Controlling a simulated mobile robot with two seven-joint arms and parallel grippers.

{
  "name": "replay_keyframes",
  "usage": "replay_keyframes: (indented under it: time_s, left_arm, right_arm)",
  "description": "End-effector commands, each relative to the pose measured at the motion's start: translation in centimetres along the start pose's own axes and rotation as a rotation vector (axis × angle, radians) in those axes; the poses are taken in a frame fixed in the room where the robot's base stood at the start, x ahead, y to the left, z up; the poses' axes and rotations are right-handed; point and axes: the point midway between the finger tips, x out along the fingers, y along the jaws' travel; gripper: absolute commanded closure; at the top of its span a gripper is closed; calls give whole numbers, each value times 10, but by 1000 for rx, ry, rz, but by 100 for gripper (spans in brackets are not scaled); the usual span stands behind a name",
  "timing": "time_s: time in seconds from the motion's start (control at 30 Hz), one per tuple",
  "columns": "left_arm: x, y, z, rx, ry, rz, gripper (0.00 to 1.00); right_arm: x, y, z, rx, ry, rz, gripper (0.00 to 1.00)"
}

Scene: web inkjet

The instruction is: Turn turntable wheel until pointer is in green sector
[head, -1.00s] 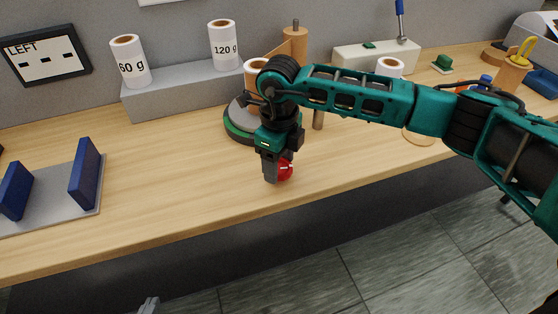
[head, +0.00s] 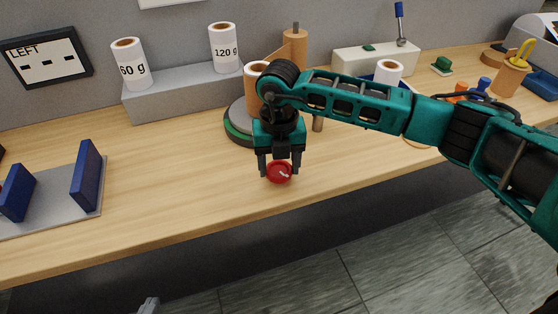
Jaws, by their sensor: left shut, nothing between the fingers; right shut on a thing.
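The red wheel (head: 279,173) with a white mark on its face sits at the front edge of the table. My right gripper (head: 279,171) points down and is shut on the wheel, one finger on each side. The turntable (head: 238,124), a grey disc on a dark base with a green band, stands behind it, partly hidden by my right arm. I cannot make out the pointer or the sector edges.
Rolls marked 60 g (head: 130,64) and 120 g (head: 225,49) stand on a grey step (head: 180,93). A grey plate (head: 60,203) with blue uprights lies at the left. A white box with a blue lever (head: 400,30) stands behind my arm.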

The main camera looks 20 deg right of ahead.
Motion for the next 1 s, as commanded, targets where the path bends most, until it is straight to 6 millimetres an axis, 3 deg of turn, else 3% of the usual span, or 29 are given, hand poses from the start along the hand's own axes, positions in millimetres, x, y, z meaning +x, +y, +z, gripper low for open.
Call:
replay_keyframes:
  time_s: [0.5,1.0]
  left_arm:
    - [-7,0,-10,0,0,0,100]
    - [-9,0,-13,0,0,0,100]
  right_arm:
    - [-2,0,1,406,-2,0,69]
    - [-2,0,1,528,-3,1,69]
